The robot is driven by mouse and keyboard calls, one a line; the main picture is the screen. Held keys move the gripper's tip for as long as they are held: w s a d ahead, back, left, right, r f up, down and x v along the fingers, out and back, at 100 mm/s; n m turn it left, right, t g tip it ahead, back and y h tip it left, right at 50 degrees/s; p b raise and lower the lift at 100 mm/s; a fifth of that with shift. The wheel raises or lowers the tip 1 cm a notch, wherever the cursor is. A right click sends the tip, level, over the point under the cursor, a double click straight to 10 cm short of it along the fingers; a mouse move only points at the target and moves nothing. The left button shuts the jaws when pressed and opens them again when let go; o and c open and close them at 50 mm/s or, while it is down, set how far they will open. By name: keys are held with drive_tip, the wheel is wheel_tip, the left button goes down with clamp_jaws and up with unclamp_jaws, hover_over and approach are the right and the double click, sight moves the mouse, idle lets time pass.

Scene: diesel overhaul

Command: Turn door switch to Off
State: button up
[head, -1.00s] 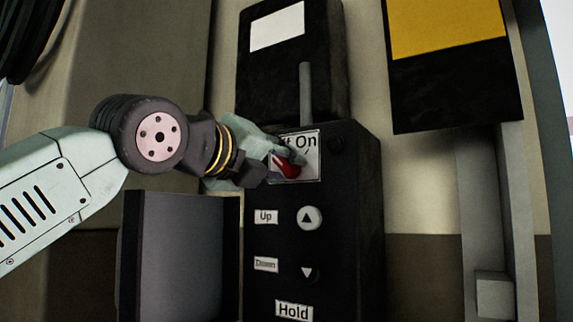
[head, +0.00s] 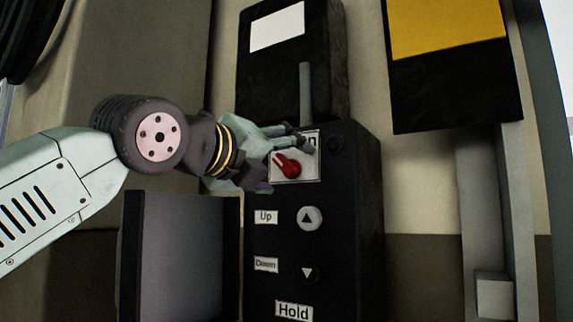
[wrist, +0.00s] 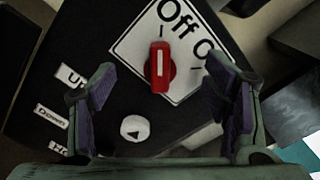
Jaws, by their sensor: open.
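The red door switch knob (head: 288,166) sits on a white label plate on the black control box (head: 345,220). In the wrist view the knob (wrist: 160,68) stands upright, its white line in line with the tick under "Off". In the head view it points up and left. My gripper (head: 284,164) is open in front of the plate. In the wrist view its fingers (wrist: 160,80) stand apart on both sides of the knob, with gaps on each side. The upper finger hides most of the lettering in the head view.
Below the switch are the Up button (head: 309,218), the Down button (head: 308,270) and a Hold label (head: 293,311). A grey rod (head: 306,95) rises above the box. A grey panel (head: 182,255) stands to the lower left, close under my wrist.

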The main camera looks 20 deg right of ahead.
drive_tip(key=shift+a, duration=0.1)
drive_tip(key=shift+s+a+f, duration=0.1)
drive_tip(key=shift+s+a, duration=0.15)
drive_tip(key=shift+a, duration=0.1)
drive_tip(key=shift+b+v, duration=0.55)
drive_tip(key=shift+v, duration=2.45)
drive_tip(key=shift+s, duration=0.15)
